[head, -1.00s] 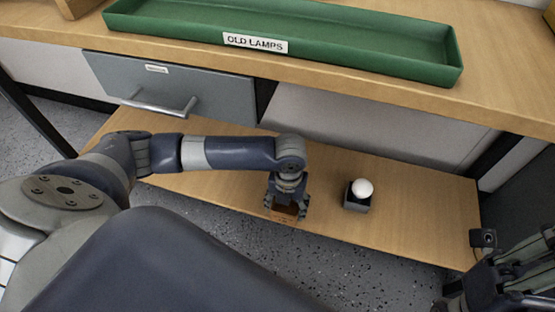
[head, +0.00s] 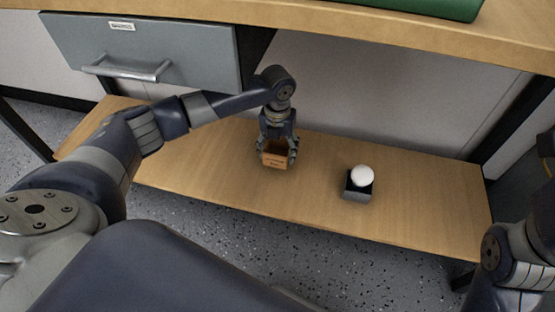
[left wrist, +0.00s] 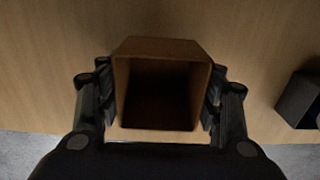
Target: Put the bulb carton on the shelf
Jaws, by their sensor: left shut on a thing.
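The bulb carton (head: 274,161) is a small orange-brown box with dark print on its front. My left gripper (head: 278,148) is shut on it, with a finger on each side. In the left wrist view the carton (left wrist: 160,90) shows its open top and dark inside between the fingers. The shelf (head: 220,165) is the low wooden board under the bench. The carton is upright over its middle part; I cannot tell whether its base touches the board. My right arm is at the right edge of the head view, with its gripper out of sight.
A white bulb (head: 363,176) in a dark square holder (head: 357,190) stands on the shelf to the right of the carton. A grey drawer (head: 150,55) with a bar handle hangs at upper left. The bench top (head: 400,30) overhangs the shelf. Bare board lies between carton and holder.

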